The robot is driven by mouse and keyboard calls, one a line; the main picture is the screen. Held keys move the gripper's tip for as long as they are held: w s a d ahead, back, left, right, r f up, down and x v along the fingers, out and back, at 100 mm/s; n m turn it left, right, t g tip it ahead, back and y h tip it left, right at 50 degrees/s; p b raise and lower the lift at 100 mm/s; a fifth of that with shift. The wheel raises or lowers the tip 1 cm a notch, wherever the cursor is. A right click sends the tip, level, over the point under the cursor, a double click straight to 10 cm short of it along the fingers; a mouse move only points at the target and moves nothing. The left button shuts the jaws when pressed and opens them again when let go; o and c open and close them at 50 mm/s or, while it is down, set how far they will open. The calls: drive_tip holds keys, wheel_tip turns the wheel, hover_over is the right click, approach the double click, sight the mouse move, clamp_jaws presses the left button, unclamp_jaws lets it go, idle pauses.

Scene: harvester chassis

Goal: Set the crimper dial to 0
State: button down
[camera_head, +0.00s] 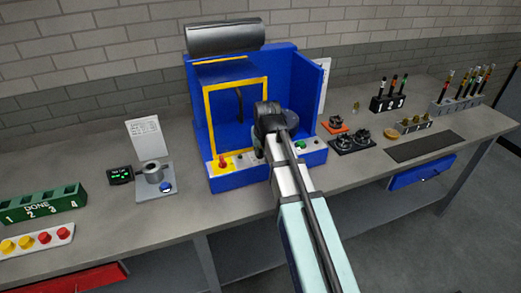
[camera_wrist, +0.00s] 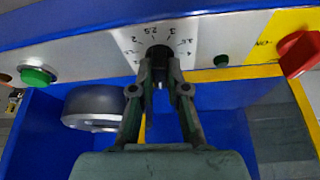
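The crimper (camera_head: 309,160) is a blue machine with a yellow-framed front opening, standing mid-bench. In the wrist view its dial (camera_wrist: 158,50) is a dark knob on a pale panel, ringed by an upside-down printed scale; 2, 2.5, 3 and 4 can be made out. My gripper (camera_wrist: 160,74) is at the dial, its two fingers drawn close together on either side of the knob, and looks shut on it. The fingers cover the lower part of the scale, and the dial's pointer cannot be read. In the head view my gripper (camera_head: 268,150) and arm hide the dial.
On the crimper front are a green button (camera_head: 300,145) and a red knob (camera_head: 222,162); the knob also shows close by in the wrist view (camera_wrist: 298,52). A grey fixture (camera_head: 153,172) stands left, and small dark fixtures (camera_head: 352,141) stand right.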

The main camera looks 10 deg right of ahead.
drive_tip(key=shift+n+y, duration=0.3)
drive_tip(key=shift+n, duration=0.5)
drive_tip(key=c, duration=1.2)
unclamp_jaws()
drive_tip(key=shift+o, duration=0.2)
drive_tip(key=shift+r, duration=0.15)
drive_tip(key=v, duration=1.1)
drive_tip(key=shift+r, duration=0.35)
drive_tip(key=shift+s+d, duration=0.1)
